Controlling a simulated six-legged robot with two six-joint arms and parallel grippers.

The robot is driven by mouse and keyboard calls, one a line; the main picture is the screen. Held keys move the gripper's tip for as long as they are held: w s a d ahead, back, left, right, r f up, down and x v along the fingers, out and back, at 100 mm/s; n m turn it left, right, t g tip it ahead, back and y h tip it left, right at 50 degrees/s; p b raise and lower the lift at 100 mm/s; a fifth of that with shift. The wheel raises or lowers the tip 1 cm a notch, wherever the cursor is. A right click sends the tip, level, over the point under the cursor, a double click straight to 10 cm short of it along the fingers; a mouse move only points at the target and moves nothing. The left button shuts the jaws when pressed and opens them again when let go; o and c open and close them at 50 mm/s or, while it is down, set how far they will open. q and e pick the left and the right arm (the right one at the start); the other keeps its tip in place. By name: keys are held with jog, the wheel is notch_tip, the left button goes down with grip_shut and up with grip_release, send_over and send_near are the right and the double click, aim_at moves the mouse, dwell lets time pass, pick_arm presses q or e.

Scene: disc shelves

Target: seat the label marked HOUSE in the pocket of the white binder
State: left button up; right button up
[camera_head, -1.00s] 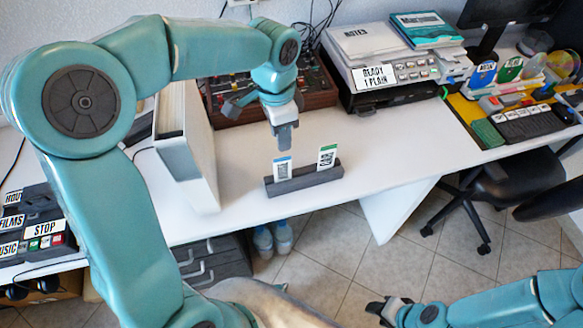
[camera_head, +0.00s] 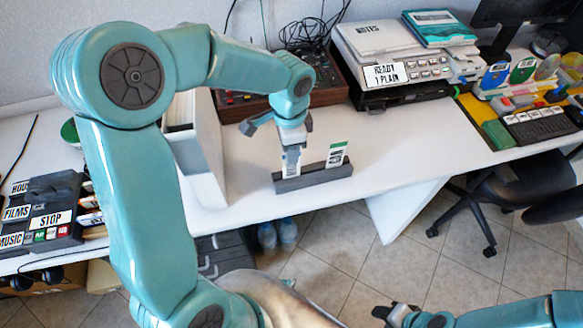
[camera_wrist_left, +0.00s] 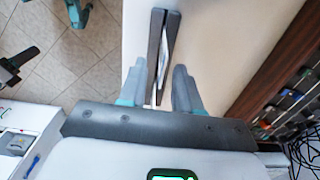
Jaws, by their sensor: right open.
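A dark grey slotted holder (camera_head: 313,177) stands on the white desk with two upright labels in it. The left label (camera_head: 291,168) is partly hidden by my left gripper (camera_head: 291,150); the right label (camera_head: 337,156) has a green top edge. Their words are too small to read surely. In the left wrist view, my left gripper's fingers (camera_wrist_left: 157,90) are apart, with the white label (camera_wrist_left: 170,45) and holder (camera_wrist_left: 154,50) between and beyond them. The white binder (camera_head: 203,165) stands upright left of the holder, partly behind my left arm. My right gripper (camera_head: 390,313) is open and empty at the bottom, away from the desk.
A dark device with labelled keys (camera_head: 48,215) is at the left. A brown-edged mixer (camera_head: 330,88) and a printer-like machine (camera_head: 395,65) stand at the back. The desk right of the holder is clear. A black chair (camera_head: 500,190) is at the right.

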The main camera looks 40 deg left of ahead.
aim_at(291, 169)
pick_arm(q)
jog(key=f, duration=0.5)
jog(key=shift+w+f, duration=0.1)
jog(key=shift+w, duration=0.25)
grip_shut()
